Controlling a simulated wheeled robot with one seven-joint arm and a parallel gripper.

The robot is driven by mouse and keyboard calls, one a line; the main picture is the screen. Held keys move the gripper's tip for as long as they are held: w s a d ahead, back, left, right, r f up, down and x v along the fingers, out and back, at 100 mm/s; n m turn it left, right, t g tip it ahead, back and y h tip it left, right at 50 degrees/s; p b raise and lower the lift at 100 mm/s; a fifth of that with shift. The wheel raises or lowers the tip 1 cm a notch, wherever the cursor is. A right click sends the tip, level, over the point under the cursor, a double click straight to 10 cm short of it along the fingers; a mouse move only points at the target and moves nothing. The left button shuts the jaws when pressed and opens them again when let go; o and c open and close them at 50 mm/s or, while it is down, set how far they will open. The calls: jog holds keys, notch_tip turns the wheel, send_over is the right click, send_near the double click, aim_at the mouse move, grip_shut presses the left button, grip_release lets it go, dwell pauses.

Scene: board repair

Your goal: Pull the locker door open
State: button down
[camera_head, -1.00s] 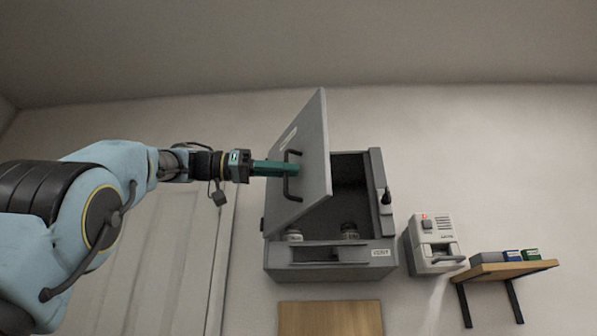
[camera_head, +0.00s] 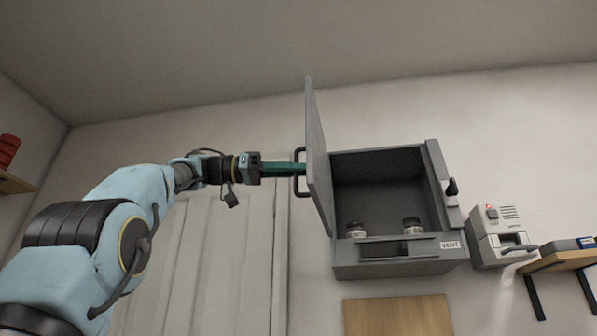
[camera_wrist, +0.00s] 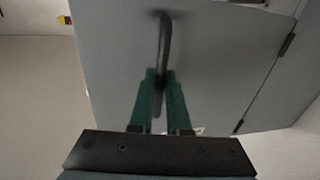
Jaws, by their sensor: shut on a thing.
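The grey locker (camera_head: 398,268) hangs on the wall with its door (camera_head: 319,160) standing wide open on the left side, seen almost edge-on. The dark bar handle (camera_head: 299,185) is on the door's outer face. My gripper (camera_head: 300,169) with green fingers is shut on the handle. In the wrist view my fingers (camera_wrist: 160,95) close on both sides of the handle (camera_wrist: 164,40), with the door face (camera_wrist: 215,75) behind it. Inside the locker two small jars (camera_head: 356,230) (camera_head: 413,226) stand near the front. The handle part between my fingers is partly hidden.
A white wall device (camera_head: 500,238) with a red light hangs right of the locker. A wooden shelf (camera_head: 560,262) is at far right, a wooden board (camera_head: 398,316) below the locker. A panelled door (camera_head: 205,260) stands behind my arm. Another shelf (camera_head: 14,184) is at far left.

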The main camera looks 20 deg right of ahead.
jog(key=shift+w, duration=0.2)
jog(key=c, duration=1.2)
grip_release()
jog(key=shift+o, duration=0.2)
jog(key=v, duration=1)
jog(key=shift+a, duration=0.35)
jog(key=shift+w, duration=0.2)
